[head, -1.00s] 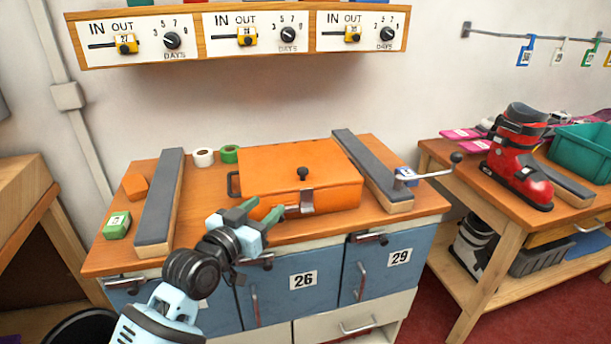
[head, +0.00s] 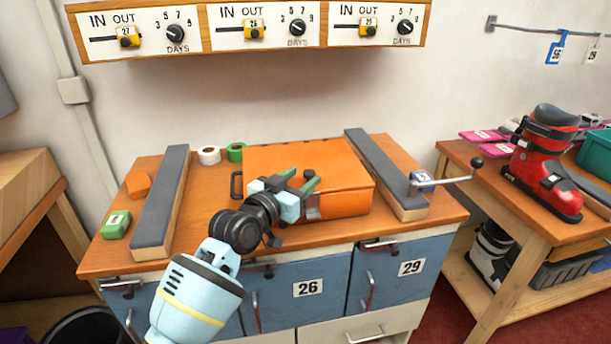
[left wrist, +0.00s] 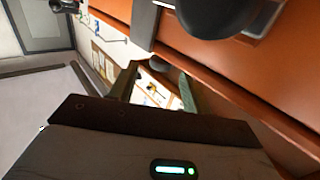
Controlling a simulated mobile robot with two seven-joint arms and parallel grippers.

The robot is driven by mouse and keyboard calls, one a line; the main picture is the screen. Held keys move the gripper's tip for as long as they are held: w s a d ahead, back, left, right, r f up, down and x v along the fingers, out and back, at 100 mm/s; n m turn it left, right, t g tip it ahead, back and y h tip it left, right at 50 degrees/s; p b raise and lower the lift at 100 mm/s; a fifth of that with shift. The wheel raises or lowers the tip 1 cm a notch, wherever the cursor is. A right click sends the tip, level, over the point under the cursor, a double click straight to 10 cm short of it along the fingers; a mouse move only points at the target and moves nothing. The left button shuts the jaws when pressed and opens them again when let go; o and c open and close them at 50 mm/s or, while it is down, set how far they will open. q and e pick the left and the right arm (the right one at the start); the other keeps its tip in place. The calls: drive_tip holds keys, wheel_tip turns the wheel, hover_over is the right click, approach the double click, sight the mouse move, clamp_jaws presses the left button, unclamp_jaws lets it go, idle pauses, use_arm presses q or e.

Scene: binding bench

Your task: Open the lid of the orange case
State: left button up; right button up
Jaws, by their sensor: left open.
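The orange case (head: 345,180) lies on the wooden bench top with its lid down; it fills much of the upper right of the left wrist view (left wrist: 230,60). My left gripper (head: 299,181) is at the front middle of the case, open, with nothing seen between its fingers. Both green fingers show apart in the left wrist view (left wrist: 157,88). A grey metal latch (head: 313,209) on the case front is partly covered by the gripper. The lid's black knob is hidden in the head view; a dark rounded part (left wrist: 218,14) close to the wrist camera may be it.
White (head: 209,155) and green (head: 236,152) tape rolls stand behind. A green block (head: 116,224) and an orange block (head: 138,183) lie at left.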

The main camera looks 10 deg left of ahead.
use_arm(q)
drive_tip(key=shift+x, duration=1.2)
clamp_jaws()
